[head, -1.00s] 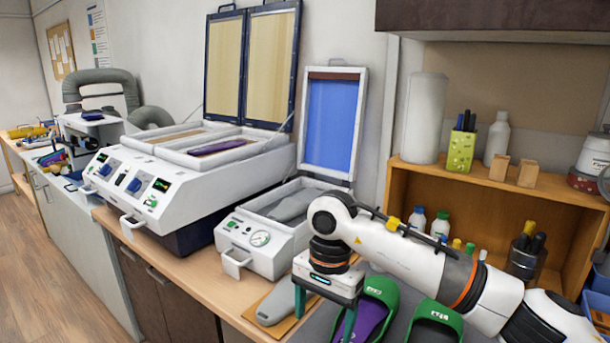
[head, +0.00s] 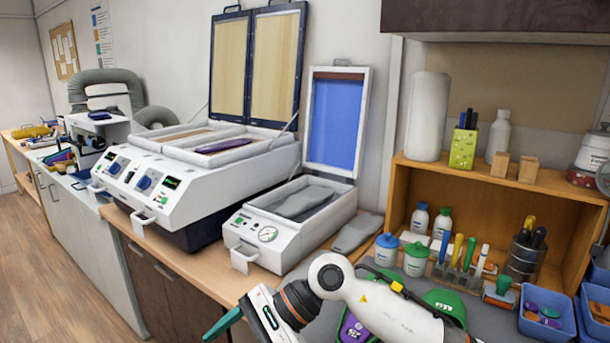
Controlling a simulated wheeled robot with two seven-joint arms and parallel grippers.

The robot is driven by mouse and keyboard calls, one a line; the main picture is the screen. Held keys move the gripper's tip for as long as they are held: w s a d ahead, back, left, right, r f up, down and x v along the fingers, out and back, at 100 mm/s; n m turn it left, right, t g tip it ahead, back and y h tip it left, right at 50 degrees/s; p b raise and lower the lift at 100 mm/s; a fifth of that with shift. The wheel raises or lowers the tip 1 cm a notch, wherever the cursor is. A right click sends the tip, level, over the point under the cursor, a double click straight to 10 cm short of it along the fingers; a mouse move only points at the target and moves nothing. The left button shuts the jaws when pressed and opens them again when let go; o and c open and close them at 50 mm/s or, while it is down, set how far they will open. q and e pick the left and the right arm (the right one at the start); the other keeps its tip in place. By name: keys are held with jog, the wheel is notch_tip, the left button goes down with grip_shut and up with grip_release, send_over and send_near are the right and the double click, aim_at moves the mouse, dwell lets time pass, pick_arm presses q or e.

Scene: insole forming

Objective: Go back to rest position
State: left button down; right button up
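My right arm comes in from the lower right, and its gripper (head: 222,322) is tilted at the bottom of the head view, in front of the counter edge. One teal finger shows clearly, pointing left; the other is not clearly visible, so the opening cannot be judged. Nothing is seen in the visible part of the gripper. My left gripper is not in view.
A small press (head: 278,258) with its blue lid up holds a grey form (head: 305,201). Another grey form (head: 356,233) lies beside it. A large two-bay machine (head: 190,188) stands open with a purple piece (head: 223,146). Jars and a wooden shelf (head: 488,182) crowd the right.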

notch_tip(320, 180, up, 9)
jog(key=a+m+t+y, duration=0.2)
jog(key=m+y, duration=0.7)
jog(key=y, duration=0.2)
jog(key=w+d+m+t+h, duration=0.25)
jog(key=d+m+t, duration=0.25)
jog(key=m+t, duration=0.5)
jog(key=w+d+m+t+h, duration=0.1)
jog(key=w+d+m+t, duration=0.3)
jog(key=m+t, duration=0.6)
jog(key=s+d+f+m+g+h, duration=0.1)
jog(key=d+f+m+g+h, duration=0.1)
jog(key=d+f+m+h, duration=1.8)
jog(key=s+d+f+m+g+y, duration=0.15)
jog(key=s+f+m+g, duration=0.25)
jog(key=s, duration=0.4)
jog(key=s+d+f+m+g, duration=0.2)
jog(key=s+f+m+g, duration=0.25)
jog(key=s, duration=0.35)
jog(key=s+d+f+m+g+y, duration=0.1)
jog(key=s+f+m+g, duration=0.3)
jog(key=s, duration=0.4)
notch_tip(320, 180, down, 25)
jog(key=n+g, duration=0.1)
jog(key=s+d+f+g, duration=0.1)
jog(key=s+d+f, duration=0.2)
jog(key=s+f, duration=1.4)
jog(key=shift+f, duration=0.45)
